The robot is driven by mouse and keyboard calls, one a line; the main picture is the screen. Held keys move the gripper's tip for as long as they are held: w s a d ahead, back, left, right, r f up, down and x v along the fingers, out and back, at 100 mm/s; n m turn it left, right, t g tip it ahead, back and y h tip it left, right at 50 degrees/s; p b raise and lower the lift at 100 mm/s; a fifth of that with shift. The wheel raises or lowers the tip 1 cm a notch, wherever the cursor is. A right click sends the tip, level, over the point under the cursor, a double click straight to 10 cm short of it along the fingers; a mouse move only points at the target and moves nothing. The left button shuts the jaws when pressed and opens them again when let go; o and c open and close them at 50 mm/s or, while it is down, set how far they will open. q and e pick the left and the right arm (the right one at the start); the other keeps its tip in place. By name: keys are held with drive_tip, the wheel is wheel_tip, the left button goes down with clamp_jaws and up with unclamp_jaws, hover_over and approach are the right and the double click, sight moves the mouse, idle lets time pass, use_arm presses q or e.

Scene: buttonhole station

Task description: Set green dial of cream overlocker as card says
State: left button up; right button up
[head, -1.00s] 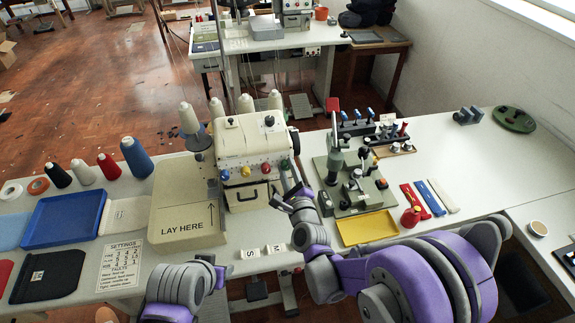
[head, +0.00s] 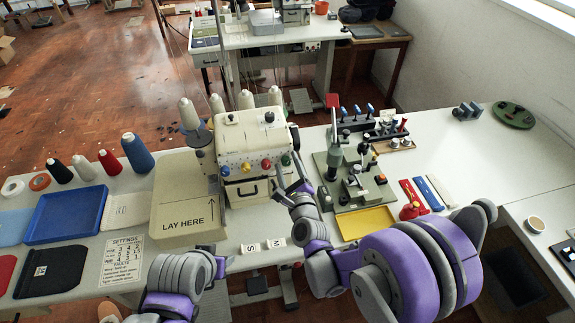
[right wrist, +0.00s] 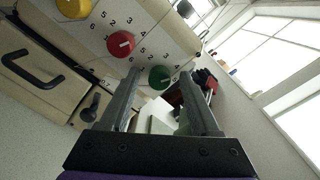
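The cream overlocker (head: 240,133) stands on the table with blue, yellow, red and green dials along its front. The green dial (head: 286,159) is the rightmost. In the right wrist view the green dial (right wrist: 160,78) shows between my finger ends, with a light pointer mark and printed numbers around it. My right gripper (head: 291,178) is open and empty, just in front of the dial; contact cannot be told. The settings card (head: 122,262) lies at the front left, its rows of figures too small to read surely. My left arm is low at front; its gripper (head: 207,249) shows poorly.
The red dial (right wrist: 120,44) is close beside the green one. A green-based machine (head: 350,180) stands right of the overlocker, with a yellow tray (head: 366,222) before it. Thread cones and a blue tray (head: 66,215) are at left.

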use_arm(q)
drive_tip(key=shift+s+f+b, duration=0.25)
drive_tip(key=shift+f+b, duration=0.05)
drive_tip(key=shift+f, duration=0.15)
drive_tip(key=shift+s+f+b, duration=0.2)
drive_tip(key=shift+f+b, duration=0.1)
drive_tip(key=shift+f, duration=0.15)
use_arm(e)
drive_tip(key=v, duration=1.1)
